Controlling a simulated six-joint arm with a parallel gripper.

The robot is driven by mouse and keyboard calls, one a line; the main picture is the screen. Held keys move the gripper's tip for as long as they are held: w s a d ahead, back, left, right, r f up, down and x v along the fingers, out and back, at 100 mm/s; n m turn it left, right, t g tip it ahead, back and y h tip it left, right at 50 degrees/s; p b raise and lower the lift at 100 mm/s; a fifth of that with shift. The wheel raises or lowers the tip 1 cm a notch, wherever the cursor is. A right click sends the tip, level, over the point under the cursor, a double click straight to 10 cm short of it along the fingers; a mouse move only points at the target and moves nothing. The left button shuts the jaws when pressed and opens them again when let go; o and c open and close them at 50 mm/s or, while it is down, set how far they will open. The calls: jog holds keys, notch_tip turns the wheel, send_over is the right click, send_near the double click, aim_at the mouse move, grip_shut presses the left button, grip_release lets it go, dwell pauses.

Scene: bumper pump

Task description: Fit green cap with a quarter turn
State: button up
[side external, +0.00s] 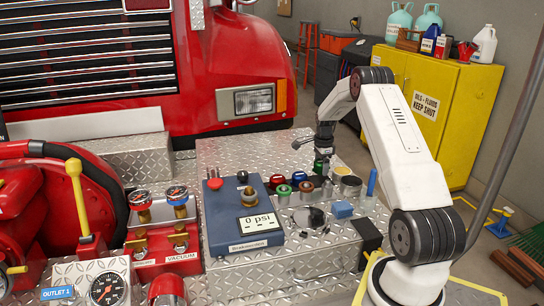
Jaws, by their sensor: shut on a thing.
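My gripper (321,152) points down above the diamond-plate deck, at the far end of a cluster of small caps and fittings. It is shut on a small dark green piece, which looks like the green cap (319,166). The fingers and the small size hide most of its shape. A green-ringed round fitting (284,190) stands in the front row, to the left of and nearer than my gripper. I cannot tell whether the held piece touches anything below it.
Red (277,181) and other coloured caps stand close by. A blue pressure gauge box (238,216) reading 0 psi is at left. A blue upright peg (371,182) and a blue block (342,209) are at right. The deck (240,153) behind is mostly clear.

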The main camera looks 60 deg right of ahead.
jog(key=shift+r, duration=2.55)
jog(key=shift+w+a+r, duration=0.15)
jog(key=shift+w+a, duration=0.25)
jog(key=w+a+r+n, duration=0.35)
jog(key=w+a, duration=0.45)
jog(key=a, duration=0.6)
notch_tip(320, 180, up, 3)
jog(key=n, duration=0.3)
send_over(249, 187)
jog(key=shift+a+m, duration=0.15)
jog(key=shift+m, duration=0.1)
jog(key=shift+f, duration=0.15)
jog(key=shift+f, duration=2.25)
jog(key=shift+f, duration=1.35)
